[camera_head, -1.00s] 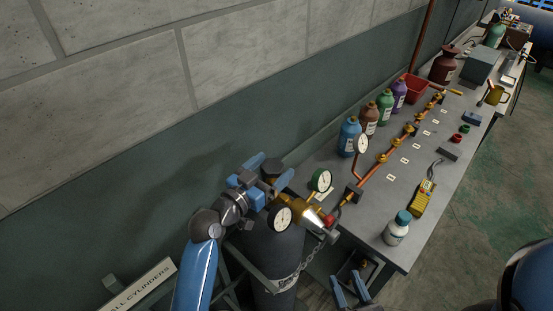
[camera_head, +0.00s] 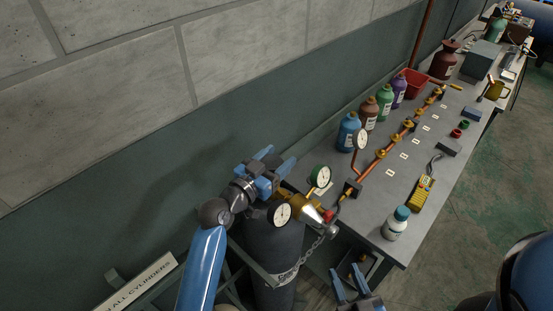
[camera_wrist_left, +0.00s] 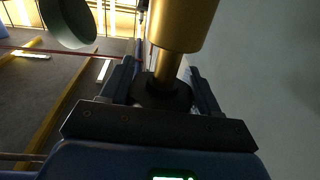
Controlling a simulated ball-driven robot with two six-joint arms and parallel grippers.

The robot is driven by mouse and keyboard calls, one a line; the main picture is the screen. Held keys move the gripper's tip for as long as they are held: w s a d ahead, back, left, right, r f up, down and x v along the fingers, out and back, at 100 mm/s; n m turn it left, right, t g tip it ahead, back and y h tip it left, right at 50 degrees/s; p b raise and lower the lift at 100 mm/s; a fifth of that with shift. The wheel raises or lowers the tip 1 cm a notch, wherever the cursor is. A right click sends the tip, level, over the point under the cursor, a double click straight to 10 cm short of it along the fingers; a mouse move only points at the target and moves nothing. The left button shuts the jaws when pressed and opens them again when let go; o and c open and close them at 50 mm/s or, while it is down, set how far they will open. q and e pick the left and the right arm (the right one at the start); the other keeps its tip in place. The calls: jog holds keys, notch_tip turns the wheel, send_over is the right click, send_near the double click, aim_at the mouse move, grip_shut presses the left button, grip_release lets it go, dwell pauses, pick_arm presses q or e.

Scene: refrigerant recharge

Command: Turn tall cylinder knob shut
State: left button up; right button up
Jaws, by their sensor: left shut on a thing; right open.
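The tall dark grey cylinder (camera_head: 270,250) stands upright against the wall behind a chain. A brass valve with a regulator (camera_head: 298,203) sits on its top. My left gripper (camera_head: 277,163) is at the top of the valve and shut on the dark knob, which it mostly hides in the head view. In the left wrist view the dark knob (camera_wrist_left: 165,92) sits between the two fingers, with the brass stem beyond it. My right gripper (camera_head: 352,283) is open and empty, low in front of the bench end.
Two dial gauges (camera_head: 281,214) (camera_head: 320,176) stick out beside the valve. The bench (camera_head: 385,222) carries a copper manifold, several coloured bottles, a white jar (camera_head: 396,224) and a yellow meter (camera_head: 423,194). The wall is close behind the cylinder.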

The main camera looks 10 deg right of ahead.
aim_at(279, 161)
pick_arm(q)
jog(key=shift+f+b, duration=0.15)
jog(key=shift+b, duration=0.4)
jog(key=m+g+h+b, duration=0.1)
jog(key=m+g+b, duration=0.1)
jog(key=b, duration=0.3)
jog(key=m+g+h+b, duration=0.1)
jog(key=m+g+b, duration=0.2)
jog(key=g+b, duration=0.2)
jog(key=s+m+g+h+b, duration=0.1)
jog(key=m+g+h+b, duration=0.1)
jog(key=b, duration=0.4)
jog(key=shift+d+f+g, duration=0.1)
jog(key=shift+d+g, duration=0.1)
jog(key=shift+g, duration=0.7)
jog(key=shift+s+r+m+g+b, duration=0.1)
jog(key=shift+r+m+g+b, duration=0.1)
jog(key=shift+m+g+b, duration=0.9)
pick_arm(e)
notch_tip(279, 161, down, 19)
pick_arm(q)
jog(key=shift+g, duration=0.3)
jog(key=o, duration=1)
jog(key=shift+r, duration=0.1)
notch_tip(279, 161, up, 20)
pick_arm(e)
jog(key=shift+f, duration=0.35)
jog(key=shift+o, duration=0.3)
